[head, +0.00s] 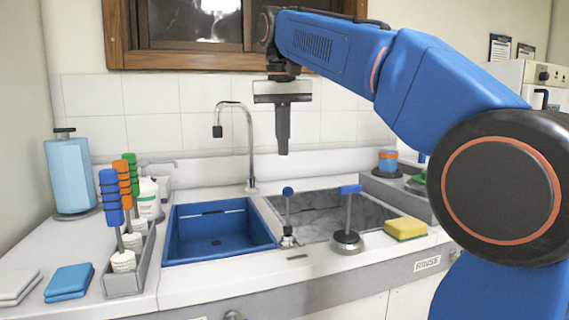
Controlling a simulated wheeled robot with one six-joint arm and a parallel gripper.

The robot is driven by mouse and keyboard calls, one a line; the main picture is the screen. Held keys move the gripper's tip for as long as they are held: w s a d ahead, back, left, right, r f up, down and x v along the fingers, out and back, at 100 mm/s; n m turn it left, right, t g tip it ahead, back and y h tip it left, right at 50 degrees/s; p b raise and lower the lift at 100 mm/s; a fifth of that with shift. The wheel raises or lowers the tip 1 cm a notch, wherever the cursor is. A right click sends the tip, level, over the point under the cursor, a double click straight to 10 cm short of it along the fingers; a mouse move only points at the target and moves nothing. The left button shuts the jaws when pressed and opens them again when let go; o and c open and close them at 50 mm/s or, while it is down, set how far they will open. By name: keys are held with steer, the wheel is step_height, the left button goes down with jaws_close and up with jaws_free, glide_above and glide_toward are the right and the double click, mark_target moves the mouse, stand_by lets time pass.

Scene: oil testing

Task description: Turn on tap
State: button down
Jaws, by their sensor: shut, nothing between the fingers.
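The tap (249,140) is a tall curved chrome spout that rises behind the sinks, with a dark end (217,131) over the blue basin (218,232). No water shows coming from it. Two blue-topped levers stand at the front of the sinks: a short round-knobbed one (288,210) and a taller one (349,212) on a round metal base. I cannot tell which of these works the tap. My gripper (283,151) points down, shut and empty, in the air right of the spout and above the grey sink (375,212). It appears apart from everything.
A caddy (130,275) with several coloured-handle brushes stands left of the blue basin. Folded blue cloths (68,281), a paper roll (71,175) and white bottles (149,199) are at the left. A yellow sponge (405,229) lies right of the taller lever. A window is behind.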

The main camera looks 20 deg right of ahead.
mark_target(288, 209)
step_height(288, 209, down, 10)
steer(key=w, duration=0.1)
steer(key=shift+s+r, duration=0.25)
steer(key=shift+s, duration=0.35)
steer(key=shift+s+r, duration=0.25)
steer(key=shift+s, duration=0.35)
steer(key=shift+s+r, duration=0.25)
steer(key=shift+s, duration=0.35)
steer(key=shift+s, duration=0.1)
